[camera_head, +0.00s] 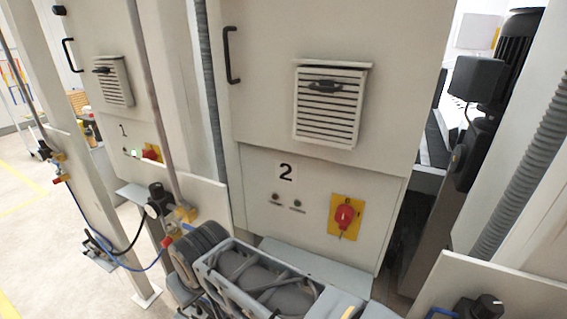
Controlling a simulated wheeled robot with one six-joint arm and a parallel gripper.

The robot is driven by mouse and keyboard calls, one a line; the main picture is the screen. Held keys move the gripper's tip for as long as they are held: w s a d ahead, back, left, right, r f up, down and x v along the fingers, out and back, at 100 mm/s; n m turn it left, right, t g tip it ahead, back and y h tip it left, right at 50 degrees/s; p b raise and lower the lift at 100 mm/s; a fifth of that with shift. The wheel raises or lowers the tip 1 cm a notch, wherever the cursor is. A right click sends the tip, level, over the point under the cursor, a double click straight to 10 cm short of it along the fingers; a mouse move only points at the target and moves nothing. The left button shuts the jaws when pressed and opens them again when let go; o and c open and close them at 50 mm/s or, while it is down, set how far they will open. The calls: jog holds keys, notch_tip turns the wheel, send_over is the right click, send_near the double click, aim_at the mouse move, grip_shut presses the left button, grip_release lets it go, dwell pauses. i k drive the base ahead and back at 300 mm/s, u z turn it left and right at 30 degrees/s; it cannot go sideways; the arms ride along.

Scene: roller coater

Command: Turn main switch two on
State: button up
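Main switch two (344,216) is a red rotary handle on a yellow plate, on the lower panel of the cabinet (310,180) marked with a black "2" (286,172). The handle looks roughly upright, slightly tilted; I cannot read its labels. Two small dark indicators (286,200) sit to its left and look unlit. My arm shows at the bottom centre, below and left of the switch. My gripper is not in the picture.
Cabinet 1 at the left has its own red and yellow switch (151,153) and a lit indicator (134,153). Pale panels with valves (183,213) and blue hoses stand in front. A grey ledge (315,265) lies below cabinet 2. Open floor (25,195) lies at left.

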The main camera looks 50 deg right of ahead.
aim_at(345, 214)
jog(key=z, duration=1.9)
jog(key=k, duration=0.45)
jog(key=z, duration=0.3)
jog(key=i, duration=0.4)
jog(key=u, duration=1.2)
jog(key=k, duration=0.25)
jog(key=u, duration=0.45)
